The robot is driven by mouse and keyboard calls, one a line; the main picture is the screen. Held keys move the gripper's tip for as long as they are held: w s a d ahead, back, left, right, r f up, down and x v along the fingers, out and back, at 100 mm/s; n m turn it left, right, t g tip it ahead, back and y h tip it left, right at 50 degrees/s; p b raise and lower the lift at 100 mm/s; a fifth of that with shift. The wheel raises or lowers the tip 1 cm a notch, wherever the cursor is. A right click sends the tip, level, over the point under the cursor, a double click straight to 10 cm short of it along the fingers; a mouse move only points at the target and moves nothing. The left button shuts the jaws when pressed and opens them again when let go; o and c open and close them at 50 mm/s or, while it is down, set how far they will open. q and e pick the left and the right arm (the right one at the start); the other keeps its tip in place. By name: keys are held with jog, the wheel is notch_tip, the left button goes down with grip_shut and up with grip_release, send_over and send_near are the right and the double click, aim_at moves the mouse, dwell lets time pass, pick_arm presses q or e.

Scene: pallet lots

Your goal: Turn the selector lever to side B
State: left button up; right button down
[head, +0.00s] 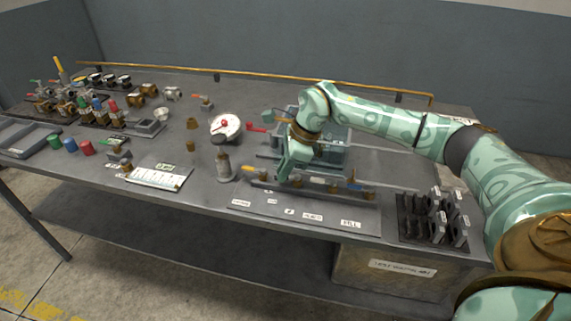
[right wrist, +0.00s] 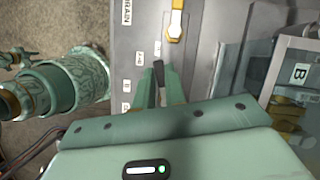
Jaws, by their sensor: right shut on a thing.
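The selector lever (right wrist: 158,71) shows in the right wrist view as a dark narrow bar between the green fingers of my right gripper (right wrist: 164,88). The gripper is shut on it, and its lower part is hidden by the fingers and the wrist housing. In the head view my right gripper (head: 284,176) points down at the labelled valve panel (head: 270,211) near the table's front edge; the lever itself cannot be made out there. Which side the lever points to cannot be told. My left gripper is not in view.
A yellow-orange valve handle (right wrist: 175,27) stands on the panel beside the lever. A clear tank marked B (right wrist: 299,74) stands behind the panel. A rack with dark slots (head: 432,219) stands to the right.

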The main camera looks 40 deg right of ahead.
jog(key=n, duration=0.1)
jog(key=n+g+p, duration=0.1)
jog(key=shift+s+a+r+n+y, duration=0.2)
jog(key=shift+s+n+y, duration=0.1)
jog(key=shift+s+n, duration=0.1)
jog(key=n, duration=0.1)
jog(key=s+n+g, duration=0.1)
jog(key=n, duration=0.1)
jog(key=shift+n, duration=0.3)
jog(key=n+g, duration=0.1)
jog(key=n, duration=0.1)
jog(key=s+n+g+p, duration=0.1)
jog(key=n, duration=0.1)
jog(key=shift+s+d+f+n+g+h, duration=0.1)
jog(key=shift+s+d+n+g+h, duration=0.15)
jog(key=shift+n, duration=0.75)
jog(key=shift+s+d+n+g+h, duration=0.1)
jog(key=shift+s+n+g+h, duration=0.2)
jog(key=shift+n, duration=0.7)
jog(key=c, duration=1.5)
grip_release()
jog(key=shift+o, duration=0.2)
